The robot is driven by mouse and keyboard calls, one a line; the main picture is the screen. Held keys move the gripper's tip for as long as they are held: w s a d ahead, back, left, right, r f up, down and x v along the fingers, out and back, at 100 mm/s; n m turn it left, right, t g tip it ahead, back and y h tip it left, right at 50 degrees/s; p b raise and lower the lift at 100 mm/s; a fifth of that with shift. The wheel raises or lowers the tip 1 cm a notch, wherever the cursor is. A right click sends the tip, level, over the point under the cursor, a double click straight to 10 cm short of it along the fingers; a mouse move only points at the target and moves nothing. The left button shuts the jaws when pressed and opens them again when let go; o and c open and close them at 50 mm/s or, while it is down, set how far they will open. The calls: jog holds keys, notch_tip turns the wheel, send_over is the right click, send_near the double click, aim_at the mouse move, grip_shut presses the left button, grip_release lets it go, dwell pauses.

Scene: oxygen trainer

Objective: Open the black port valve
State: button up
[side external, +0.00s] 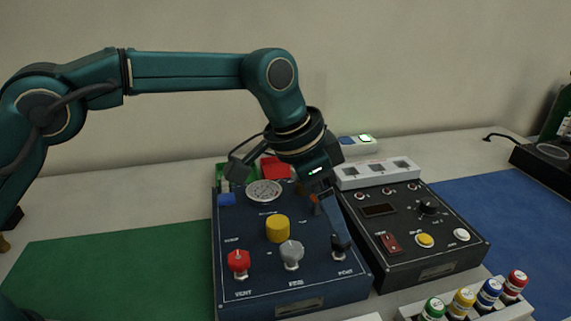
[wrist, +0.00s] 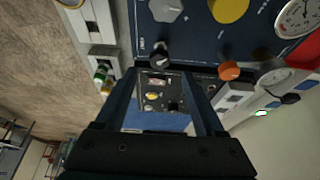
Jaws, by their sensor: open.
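The black port valve (side external: 338,254) is a small black knob at the front right of the dark blue panel (side external: 340,292), above the label "PORT". It also shows in the wrist view (wrist: 159,54), just beyond my fingertips and roughly between their lines. My gripper (side external: 338,232) points down over it, with the jaws apart and nothing held. In the side view the fingers partly cover the knob's top, and I cannot tell whether they touch it. The gripper's fingers (wrist: 166,74) also show in the wrist view.
A grey knob (side external: 291,254), a red knob (side external: 238,262), a yellow knob (side external: 277,229) and a gauge (side external: 264,192) share the panel. A black control box (side external: 437,263) stands close on the right. Coloured-cap bottles (side external: 462,301) stand in front right. The green mat (side external: 110,275) is clear.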

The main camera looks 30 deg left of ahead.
jog(key=shift+x, duration=2.5)
jog(key=shift+s, duration=0.1)
grip_shut()
